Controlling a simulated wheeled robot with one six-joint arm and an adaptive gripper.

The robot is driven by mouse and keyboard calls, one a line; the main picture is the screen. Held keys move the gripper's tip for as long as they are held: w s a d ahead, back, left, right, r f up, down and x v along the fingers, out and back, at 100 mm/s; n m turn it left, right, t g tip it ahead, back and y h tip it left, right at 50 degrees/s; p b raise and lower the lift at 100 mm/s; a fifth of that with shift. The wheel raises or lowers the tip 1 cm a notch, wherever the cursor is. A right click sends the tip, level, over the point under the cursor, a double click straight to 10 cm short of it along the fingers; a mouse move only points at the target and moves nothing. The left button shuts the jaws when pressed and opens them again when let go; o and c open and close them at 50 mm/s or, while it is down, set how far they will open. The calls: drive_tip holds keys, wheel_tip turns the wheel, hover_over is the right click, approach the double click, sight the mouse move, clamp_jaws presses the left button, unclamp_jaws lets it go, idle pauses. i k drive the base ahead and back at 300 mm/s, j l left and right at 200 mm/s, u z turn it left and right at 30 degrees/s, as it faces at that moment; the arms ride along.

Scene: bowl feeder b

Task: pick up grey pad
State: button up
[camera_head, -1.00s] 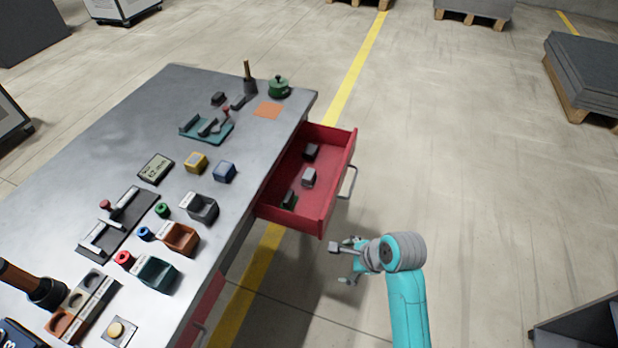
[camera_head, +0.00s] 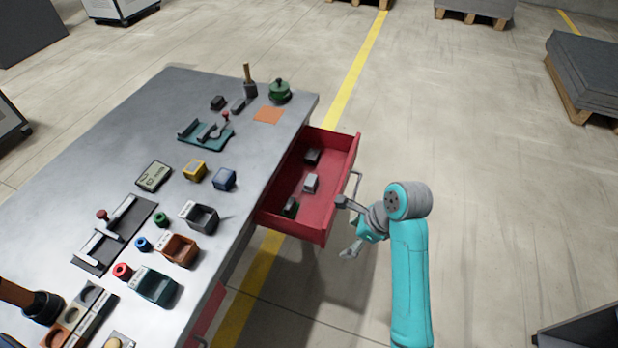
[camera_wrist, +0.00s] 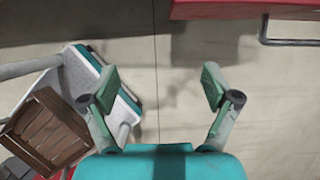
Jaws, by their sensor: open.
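A light grey block (camera_head: 310,183), the only plainly grey piece in the drawer, lies on the floor of the open red drawer (camera_head: 325,217); I take it for the grey pad. A darker block (camera_head: 312,157) lies behind it and a dark greenish block (camera_head: 290,207) in front of it. My gripper (camera_head: 345,228) is open and empty, outside the drawer near its front and handle. In the wrist view its fingers (camera_wrist: 157,78) are spread over bare floor. The wrist view shows only a red drawer edge (camera_wrist: 240,9), and the grey block is not visible there.
The drawer's metal handle (camera_head: 354,184) sticks out close to my gripper. The grey workbench (camera_head: 120,150) holds coloured bins, blocks and fixtures. A brown wooden crate (camera_wrist: 47,130) shows at the left in the wrist view. The floor right of the drawer is open.

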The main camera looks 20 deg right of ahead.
sight(311, 183)
drive_tip(key=i, duration=0.85)
